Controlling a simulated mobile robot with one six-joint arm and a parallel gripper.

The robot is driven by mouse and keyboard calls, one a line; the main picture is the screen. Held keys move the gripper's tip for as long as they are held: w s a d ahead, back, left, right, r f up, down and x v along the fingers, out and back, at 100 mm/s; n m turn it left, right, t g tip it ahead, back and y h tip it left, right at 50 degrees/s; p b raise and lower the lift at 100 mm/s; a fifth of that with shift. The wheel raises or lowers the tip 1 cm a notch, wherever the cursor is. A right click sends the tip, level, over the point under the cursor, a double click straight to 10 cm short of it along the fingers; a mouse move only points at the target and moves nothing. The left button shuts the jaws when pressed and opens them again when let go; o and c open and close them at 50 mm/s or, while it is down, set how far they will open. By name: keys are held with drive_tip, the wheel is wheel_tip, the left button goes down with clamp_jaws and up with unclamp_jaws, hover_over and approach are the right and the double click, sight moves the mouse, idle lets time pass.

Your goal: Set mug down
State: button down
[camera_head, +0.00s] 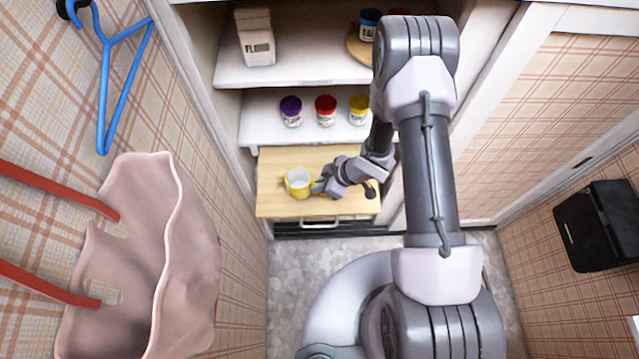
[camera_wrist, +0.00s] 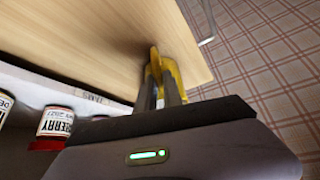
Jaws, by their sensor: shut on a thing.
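A yellow mug (camera_head: 298,184) with a white inside is upright at the left-middle of the wooden surface (camera_head: 274,208) in the head view. My gripper (camera_head: 318,187) reaches it from the right and is shut on it. In the wrist view my gripper's fingers (camera_wrist: 162,88) close on a yellow part of the mug (camera_wrist: 155,60), with the wooden surface (camera_wrist: 95,35) beyond. The mug looks on or just above the wood; I cannot tell whether it touches. Most of the mug is hidden in the wrist view.
Purple (camera_head: 291,111), red (camera_head: 326,110) and yellow (camera_head: 359,109) jars stand on the shelf above. A flour bag (camera_head: 256,38) is higher up. A pink bag (camera_head: 150,265) and blue hanger (camera_head: 118,75) hang at left. The wood left of the mug is narrow but clear.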

drive_tip(key=c, duration=1.5)
unclamp_jaws()
